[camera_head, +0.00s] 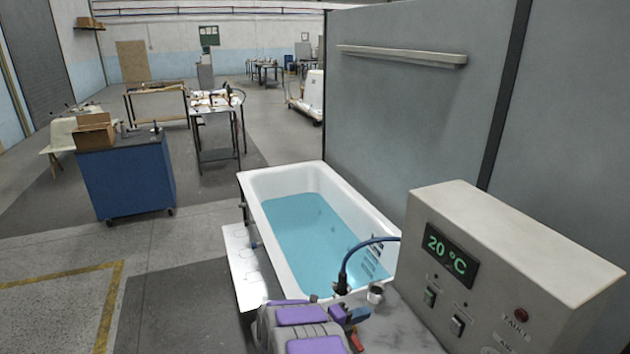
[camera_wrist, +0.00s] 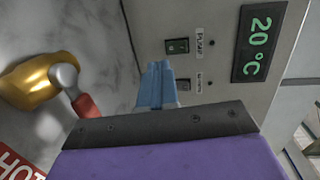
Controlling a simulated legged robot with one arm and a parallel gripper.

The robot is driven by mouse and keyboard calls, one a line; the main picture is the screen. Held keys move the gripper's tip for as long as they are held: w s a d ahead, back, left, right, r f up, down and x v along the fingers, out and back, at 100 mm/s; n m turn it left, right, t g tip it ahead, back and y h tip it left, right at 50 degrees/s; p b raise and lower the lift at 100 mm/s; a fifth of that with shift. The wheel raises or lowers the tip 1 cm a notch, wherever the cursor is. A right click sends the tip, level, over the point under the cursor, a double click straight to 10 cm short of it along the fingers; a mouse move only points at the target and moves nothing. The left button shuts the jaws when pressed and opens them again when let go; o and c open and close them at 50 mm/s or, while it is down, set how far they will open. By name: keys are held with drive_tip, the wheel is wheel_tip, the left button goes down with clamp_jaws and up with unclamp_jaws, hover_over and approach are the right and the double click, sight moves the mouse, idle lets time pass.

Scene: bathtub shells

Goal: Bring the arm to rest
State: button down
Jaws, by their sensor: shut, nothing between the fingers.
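My arm with purple panels (camera_head: 303,316) is low at the bottom middle of the head view, in front of the tub. My gripper (camera_wrist: 157,72) shows its blue fingers together and empty in the wrist view, pointing toward the control box (camera_wrist: 225,85). It also appears small and blue in the head view (camera_head: 356,315). The fingers overlap the box's lower switch area in the wrist view; whether they touch it I cannot tell.
The box's display (camera_head: 450,255) reads 20 °C. The white bathtub (camera_head: 258,183) holds blue water. A brass valve (camera_wrist: 28,82) with a red handle (camera_wrist: 86,106) is close to my gripper. Grey panels (camera_head: 420,110) stand behind. Open floor (camera_head: 60,310) lies left.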

drive_tip(key=w+a+r+n+t+y, duration=0.3)
drive_tip(key=w+a+r+n+y, duration=0.15)
drive_tip(key=w+a+y, duration=0.2)
drive_tip(key=s+a+r+n+y+b, duration=0.1)
drive_tip(key=s+a+r+n+y, duration=0.3)
drive_tip(key=a+r+n+y, duration=0.7)
drive_tip(key=s+r+n+g+y, duration=0.1)
drive_tip(key=s+r+n+g, duration=0.3)
drive_tip(key=s, duration=0.7)
drive_tip(key=s+n+g+y, duration=0.1)
drive_tip(key=s+n, duration=0.5)
drive_tip(key=s, duration=0.4)
drive_tip(key=s+d+f+n+g+h, duration=0.1)
drive_tip(key=s+d+g, duration=0.1)
drive_tip(key=s+d, duration=0.3)
drive_tip(key=s+d+n+g+h+b, duration=0.1)
drive_tip(key=s+d, duration=0.5)
drive_tip(key=s, duration=0.8)
drive_tip(key=s+d+f+n+g+h, duration=0.1)
drive_tip(key=s+d+n+g+h, duration=0.2)
drive_tip(key=s, duration=0.6)
drive_tip(key=shift+s+d+f+g, duration=0.15)
drive_tip(key=shift+d+f+g, duration=0.3)
drive_tip(key=shift+d, duration=0.7)
drive_tip(key=shift+r, duration=0.1)
